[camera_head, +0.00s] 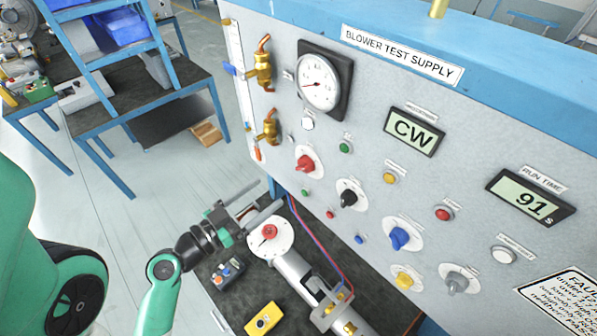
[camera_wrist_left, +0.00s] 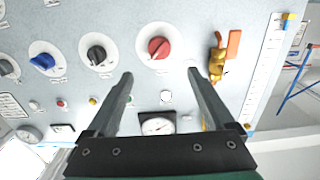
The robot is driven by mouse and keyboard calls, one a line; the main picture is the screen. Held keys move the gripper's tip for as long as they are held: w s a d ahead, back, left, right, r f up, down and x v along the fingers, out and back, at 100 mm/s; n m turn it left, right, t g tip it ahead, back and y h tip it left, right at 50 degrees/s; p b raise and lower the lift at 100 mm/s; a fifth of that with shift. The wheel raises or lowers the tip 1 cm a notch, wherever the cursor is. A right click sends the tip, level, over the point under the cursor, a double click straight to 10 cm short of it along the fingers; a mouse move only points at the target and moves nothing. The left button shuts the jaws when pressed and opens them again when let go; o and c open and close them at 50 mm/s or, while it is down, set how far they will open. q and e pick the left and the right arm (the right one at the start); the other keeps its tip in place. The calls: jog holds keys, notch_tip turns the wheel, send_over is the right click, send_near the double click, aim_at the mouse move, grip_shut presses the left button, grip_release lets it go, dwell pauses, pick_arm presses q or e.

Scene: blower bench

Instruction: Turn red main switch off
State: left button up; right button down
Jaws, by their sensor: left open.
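The red main switch (camera_head: 306,164) is a red rotary knob on a round white plate, low on the left of the grey panel. In the left wrist view the red knob (camera_wrist_left: 158,47) shows just beyond and between my fingertips, with nothing gripping it. My left gripper (camera_head: 268,201) is open and empty, below and left of the knob in the head view, apart from the panel. Its two fingers also show spread in the left wrist view (camera_wrist_left: 160,74). The knob's exact pointer direction is hard to read. My right gripper is out of view.
Black (camera_head: 348,197), blue (camera_head: 400,238) and other knobs sit right of the red one. Brass valves (camera_head: 262,65) stick out at the panel's left edge. A pressure gauge (camera_head: 319,82) is above. Below stand a motor assembly (camera_head: 295,268) and a yellow box (camera_head: 263,318).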

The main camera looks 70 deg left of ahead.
aim_at(300, 168)
pick_arm(q)
jog(key=p+x, duration=0.1)
jog(key=x, duration=0.4)
jog(key=p+x, duration=0.2)
jog(key=x, duration=0.4)
jog(key=shift+d+r+p, duration=0.1)
jog(key=shift+r+p, duration=0.15)
jog(key=shift+p, duration=0.05)
jog(key=shift+w+f, duration=0.15)
jog(key=shift+w, duration=0.2)
jog(key=c, duration=1.4)
